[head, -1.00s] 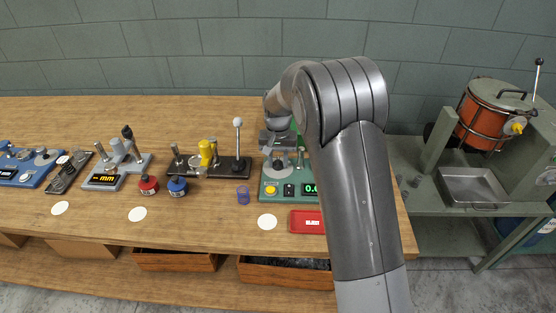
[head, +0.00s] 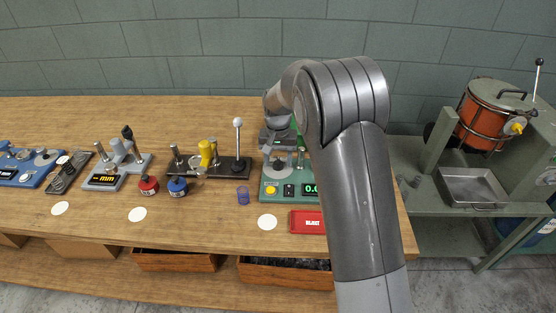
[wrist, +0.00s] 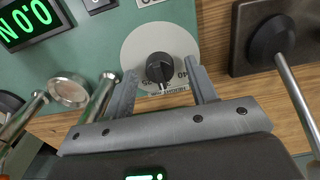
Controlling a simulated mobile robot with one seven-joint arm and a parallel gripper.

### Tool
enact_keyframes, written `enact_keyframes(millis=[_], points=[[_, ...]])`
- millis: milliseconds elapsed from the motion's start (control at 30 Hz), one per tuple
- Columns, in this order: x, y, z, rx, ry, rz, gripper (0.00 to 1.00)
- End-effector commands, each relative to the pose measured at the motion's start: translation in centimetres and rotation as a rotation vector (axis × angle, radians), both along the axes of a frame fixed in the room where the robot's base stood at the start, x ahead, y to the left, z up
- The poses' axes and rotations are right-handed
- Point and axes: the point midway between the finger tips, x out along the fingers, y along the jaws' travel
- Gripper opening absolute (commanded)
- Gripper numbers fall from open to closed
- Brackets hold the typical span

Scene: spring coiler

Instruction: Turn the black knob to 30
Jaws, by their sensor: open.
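The black knob (wrist: 160,67) sits on a pale round dial plate (wrist: 135,50) on a green machine in the wrist view. My gripper (wrist: 160,90) is open, with one finger on each side of the knob and gaps between fingers and knob.
A black base with a lever (wrist: 285,60) stands close to the right of the green machine in the wrist view. Metal posts (wrist: 68,92) rise at the left.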

Motion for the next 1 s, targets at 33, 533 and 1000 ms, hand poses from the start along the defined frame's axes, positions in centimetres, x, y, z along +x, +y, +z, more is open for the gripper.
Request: enact_keyframes(millis=[33, 533, 1000], points=[[0.1, 0.0, 0.7, 0.001, -0.004, 0.0, 0.52], [0.1, 0.0, 9.5, 0.001, -0.003, 0.0, 0.52], [0.0, 0.0, 10.4, 0.0, -0.001, 0.0, 0.52]])
